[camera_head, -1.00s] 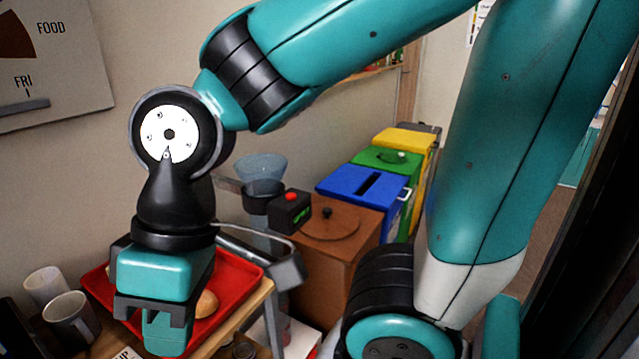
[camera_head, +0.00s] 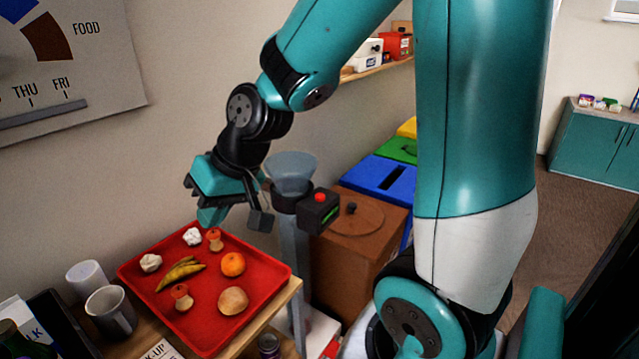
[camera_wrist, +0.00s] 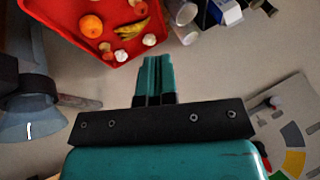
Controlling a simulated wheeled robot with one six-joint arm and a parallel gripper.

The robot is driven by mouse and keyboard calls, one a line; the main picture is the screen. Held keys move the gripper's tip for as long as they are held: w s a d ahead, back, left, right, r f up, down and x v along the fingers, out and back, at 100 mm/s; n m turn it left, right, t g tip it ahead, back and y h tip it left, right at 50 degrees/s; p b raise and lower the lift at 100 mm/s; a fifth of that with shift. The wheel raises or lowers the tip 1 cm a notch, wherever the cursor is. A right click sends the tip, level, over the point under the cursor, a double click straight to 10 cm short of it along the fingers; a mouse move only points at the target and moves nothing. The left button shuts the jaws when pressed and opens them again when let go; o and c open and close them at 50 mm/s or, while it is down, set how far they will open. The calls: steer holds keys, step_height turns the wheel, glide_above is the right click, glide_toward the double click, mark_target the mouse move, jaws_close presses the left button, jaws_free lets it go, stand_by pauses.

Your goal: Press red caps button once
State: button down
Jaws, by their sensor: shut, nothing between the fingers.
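A black box with a red button (camera_head: 320,197) on top and a small green display stands beside the grey funnel on a post, right of the tray, in the head view. I see no label on the button. My gripper (camera_head: 211,216) is shut and empty, left of the button and above the back edge of the red tray. It is apart from the button. In the wrist view my closed fingers (camera_wrist: 158,68) point toward the tray side. I cannot make out the button in the wrist view.
The red tray (camera_head: 259,318) holds fruit, apple cores and crumpled paper. The funnel (camera_head: 291,168) stands close to my gripper. A brown bin (camera_head: 365,257) and a blue bin (camera_head: 384,178) stand to the right. Mugs (camera_head: 110,312) are at the left; the wall chart is behind.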

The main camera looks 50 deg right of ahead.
steer(key=w+d+m+t+h+p, duration=0.25)
steer(key=w+d+m, duration=0.3)
steer(key=d, duration=0.65)
steer(key=m+t+h+p, duration=0.2)
steer(key=m+h+p, duration=0.25)
steer(key=m, duration=0.25)
glide_above(322, 195)
step_height(322, 195, down, 2)
steer(key=f, duration=0.1)
steer(key=shift+s+r+h, duration=0.1)
steer(key=shift+r+h, duration=0.15)
steer(key=shift+h, duration=0.05)
step_height(322, 195, down, 9)
steer(key=b, duration=0.7)
steer(key=shift+r, duration=0.1)
steer(key=shift+f+b, duration=0.4)
steer(key=shift+b, duration=0.1)
